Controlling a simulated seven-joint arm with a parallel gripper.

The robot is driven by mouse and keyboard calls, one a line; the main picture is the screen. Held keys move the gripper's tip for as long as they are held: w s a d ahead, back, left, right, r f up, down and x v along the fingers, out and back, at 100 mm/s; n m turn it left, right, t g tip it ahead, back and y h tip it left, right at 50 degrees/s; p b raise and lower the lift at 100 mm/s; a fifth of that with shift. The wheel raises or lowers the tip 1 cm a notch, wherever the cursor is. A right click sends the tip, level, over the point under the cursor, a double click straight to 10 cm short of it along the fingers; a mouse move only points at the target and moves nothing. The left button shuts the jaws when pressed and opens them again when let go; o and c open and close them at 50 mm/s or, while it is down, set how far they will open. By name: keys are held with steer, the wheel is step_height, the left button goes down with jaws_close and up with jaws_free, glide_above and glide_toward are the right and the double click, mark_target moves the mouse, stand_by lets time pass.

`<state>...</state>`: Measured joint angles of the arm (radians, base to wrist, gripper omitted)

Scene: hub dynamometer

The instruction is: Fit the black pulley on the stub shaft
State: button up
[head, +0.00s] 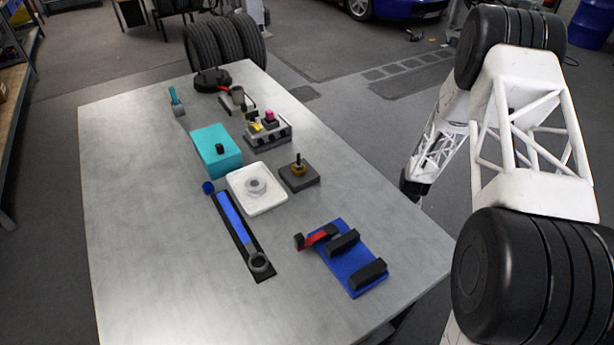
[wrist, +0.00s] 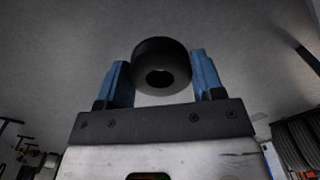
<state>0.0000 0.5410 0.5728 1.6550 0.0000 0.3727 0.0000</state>
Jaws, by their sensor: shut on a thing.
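In the wrist view my gripper (wrist: 160,72) has its two blue fingers on either side of a black pulley (wrist: 158,52). The pulley is a short dark cylinder, and its open bore faces the camera. In the head view the dark end of my arm (head: 412,186) is off the table's right edge, and the pulley cannot be made out there. The post is bare at the top. My gripper is well to its right.
Around the block are a white tray (head: 238,202) with a grey nut, a teal box (head: 205,150), a grey fixture (head: 281,137) with coloured parts and a blue fixture (head: 350,280). A blue-and-black bar tool (head: 232,218) lies left. The table's left side is clear.

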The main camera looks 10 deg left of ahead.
steer(key=d+r, duration=0.2)
steer(key=d, duration=0.4)
steer(key=a+r+m, duration=0.1)
steer(key=a+r, duration=0.3)
steer(key=r, duration=0.4)
steer(key=a+r, duration=0.5)
steer(key=r, duration=0.3)
steer(key=shift+m, duration=0.3)
steer(key=s+a+r, duration=0.2)
steer(key=a+r, duration=0.4)
steer(key=s+a+r, duration=0.3)
steer(key=a+r, duration=0.3)
steer(key=s+a+r, duration=0.2)
steer(key=a+r, duration=0.4)
steer(key=shift+s+a+r, duration=0.25)
steer(key=shift+a+r, duration=0.05)
steer(key=shift+r, duration=0.05)
steer(key=shift+n, duration=0.8)
steer(key=s+a+r, duration=0.2)
steer(key=s+a, duration=0.1)
steer(key=a, duration=0.1)
steer(key=s+a+r, duration=0.2)
steer(key=s+a, duration=0.2)
steer(key=a, duration=0.1)
steer(key=s+a+r, duration=0.1)
steer(key=s+a, duration=0.2)
steer(key=a, duration=0.2)
steer(key=shift+s+a+r, duration=0.15)
steer(key=shift+a+r, duration=0.1)
steer(key=shift+r, duration=0.15)
